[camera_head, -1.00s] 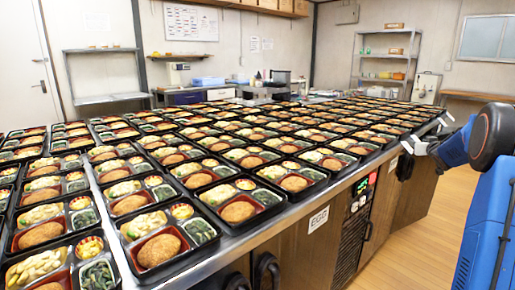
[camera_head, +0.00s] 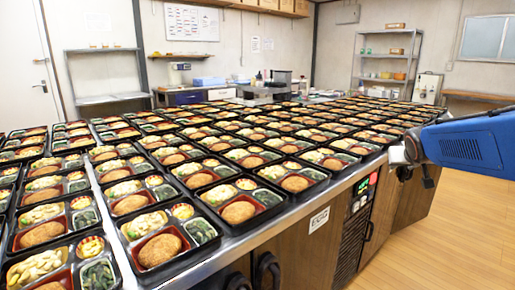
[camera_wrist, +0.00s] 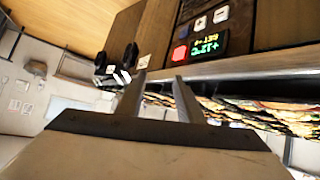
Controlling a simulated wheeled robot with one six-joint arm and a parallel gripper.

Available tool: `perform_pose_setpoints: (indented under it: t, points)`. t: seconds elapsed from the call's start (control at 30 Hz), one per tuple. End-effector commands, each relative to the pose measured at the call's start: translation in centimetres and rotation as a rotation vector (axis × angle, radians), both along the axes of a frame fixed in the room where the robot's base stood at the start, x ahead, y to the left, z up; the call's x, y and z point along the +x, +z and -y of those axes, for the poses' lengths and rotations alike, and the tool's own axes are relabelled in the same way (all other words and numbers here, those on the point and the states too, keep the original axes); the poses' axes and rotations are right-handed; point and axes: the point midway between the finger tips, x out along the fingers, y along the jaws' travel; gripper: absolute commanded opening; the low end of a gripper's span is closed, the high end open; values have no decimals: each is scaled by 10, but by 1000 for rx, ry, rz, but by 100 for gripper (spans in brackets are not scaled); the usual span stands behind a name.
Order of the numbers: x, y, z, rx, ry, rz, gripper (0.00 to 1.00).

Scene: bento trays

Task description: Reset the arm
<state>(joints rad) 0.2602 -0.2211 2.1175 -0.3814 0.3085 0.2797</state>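My gripper shows in the wrist view (camera_wrist: 160,86) with its two fingers apart and nothing between them, so it is open. In the head view my blue arm comes in from the right edge, and its end is beside the right side of the long counter (camera_head: 315,195), near the tray edge. The fingers are hard to make out there. Many black bento trays (camera_head: 185,262) with brown patties, greens and yellow pieces cover the counter top. In the wrist view the counter front with a lit control panel (camera_wrist: 204,44) is beyond the fingers, and the picture is tilted.
The counter's metal edge (camera_head: 285,220) and dark handles (camera_head: 268,270) run along its right side. The wooden floor (camera_head: 450,230) right of the counter is clear. Shelves (camera_head: 385,60) and a whiteboard (camera_head: 190,22) are at the back.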

Motion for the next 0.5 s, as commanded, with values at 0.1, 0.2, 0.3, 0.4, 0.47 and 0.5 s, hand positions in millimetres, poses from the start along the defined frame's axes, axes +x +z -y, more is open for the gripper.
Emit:
perform_pose_setpoints:
  t: [0.1, 0.2, 0.3, 0.4, 0.47, 0.5]
  points:
    - [-46, -12, -31, 25, 16, -61, 34]
    - [-85, -25, -54, 47, 31, -116, 34]
    - [-123, -40, -76, 70, 53, -174, 34]
    - [-163, -56, -97, 95, 78, -232, 34]
    - [-187, -67, -109, 109, 96, -266, 34]
    - [-203, -74, -118, 119, 109, -290, 34]
